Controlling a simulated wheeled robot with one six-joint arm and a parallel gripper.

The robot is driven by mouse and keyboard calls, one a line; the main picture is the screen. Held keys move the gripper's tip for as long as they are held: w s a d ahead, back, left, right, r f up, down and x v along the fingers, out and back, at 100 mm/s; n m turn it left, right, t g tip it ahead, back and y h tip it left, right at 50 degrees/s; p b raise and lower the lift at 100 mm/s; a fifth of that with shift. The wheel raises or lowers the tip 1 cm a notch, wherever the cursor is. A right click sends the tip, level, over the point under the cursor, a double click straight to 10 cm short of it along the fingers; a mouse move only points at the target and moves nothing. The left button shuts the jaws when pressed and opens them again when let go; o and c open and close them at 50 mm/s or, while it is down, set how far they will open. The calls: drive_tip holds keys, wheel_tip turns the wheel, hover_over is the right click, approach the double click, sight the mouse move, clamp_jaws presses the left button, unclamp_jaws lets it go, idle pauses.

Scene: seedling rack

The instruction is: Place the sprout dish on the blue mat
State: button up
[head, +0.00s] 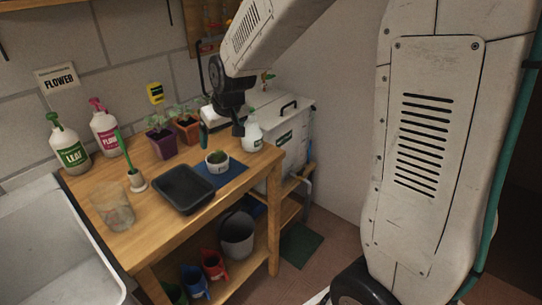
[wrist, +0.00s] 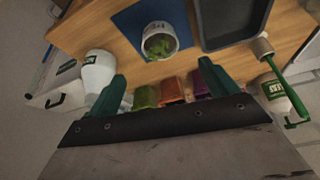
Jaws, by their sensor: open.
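The sprout dish (head: 217,162) is a small white bowl with green sprouts. It stands upright on the blue mat (head: 234,180), toward the mat's back-left part in the head view. In the wrist view the dish (wrist: 160,43) shows with the blue mat (wrist: 128,24) around and behind it. My gripper (head: 222,132) is above and behind the dish, apart from it. In the wrist view its two green fingers (wrist: 162,88) are spread with nothing held between them.
A black tray (head: 184,188) sits just left of the mat. A brush in a holder (head: 137,181) and a clear glass (head: 113,209) are farther left.

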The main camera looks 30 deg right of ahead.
drive_tip(key=s+d+r+g, duration=0.1)
drive_tip(key=s+r, duration=0.1)
drive_tip(key=s, duration=0.9)
drive_tip(key=s+r+m+g, duration=0.1)
drive_tip(key=s+r, duration=0.2)
drive_tip(key=s, duration=0.8)
drive_tip(key=s+d+r+g, duration=0.1)
drive_tip(key=s+r, duration=0.2)
drive_tip(key=s, duration=0.8)
drive_tip(key=shift+d+r+g+h, duration=0.25)
drive_tip(key=shift+d+g+h, duration=0.05)
drive_tip(key=shift+d, duration=0.05)
